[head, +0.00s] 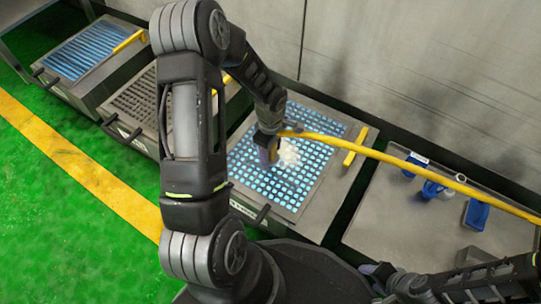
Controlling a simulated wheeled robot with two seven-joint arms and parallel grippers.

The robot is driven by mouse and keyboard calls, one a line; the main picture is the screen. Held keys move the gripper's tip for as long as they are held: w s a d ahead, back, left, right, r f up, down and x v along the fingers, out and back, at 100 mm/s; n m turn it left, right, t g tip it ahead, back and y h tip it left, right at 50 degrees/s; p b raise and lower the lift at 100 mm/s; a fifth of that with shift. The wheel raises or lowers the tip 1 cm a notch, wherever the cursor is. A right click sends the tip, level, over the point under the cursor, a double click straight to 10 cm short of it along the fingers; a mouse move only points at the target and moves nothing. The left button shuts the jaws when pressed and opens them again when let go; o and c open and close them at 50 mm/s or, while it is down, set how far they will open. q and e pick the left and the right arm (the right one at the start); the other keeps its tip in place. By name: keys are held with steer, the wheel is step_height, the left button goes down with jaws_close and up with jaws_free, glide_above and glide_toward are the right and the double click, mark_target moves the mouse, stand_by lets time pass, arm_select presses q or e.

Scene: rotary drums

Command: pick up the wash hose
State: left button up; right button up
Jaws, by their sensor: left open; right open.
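The wash hose (400,163) is a yellow tube. It runs from the right edge of the head view, over the side table, to my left gripper (268,150). My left gripper is open at the hose's left end, above a blue perforated panel (247,183). The arm and fingers hide that end, so I cannot tell whether they touch it. A white foamy patch (290,155) shows just right of the fingers. My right gripper (380,273) is open and empty at the lower right, apart from the hose.
A yellow bar handle (355,147) stands on the panel's right side. A metal side table (385,225) holds a blue-and-white bottle (430,189), a blue item (476,214) and another container (415,164). More drum units (82,52) stand left. Green floor (60,215) lies in front; a wall closes the back.

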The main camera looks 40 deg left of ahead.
stand_by(0.5)
arm_select(q)
jaws_close()
stand_by(0.4)
steer(key=shift+r, duration=0.1)
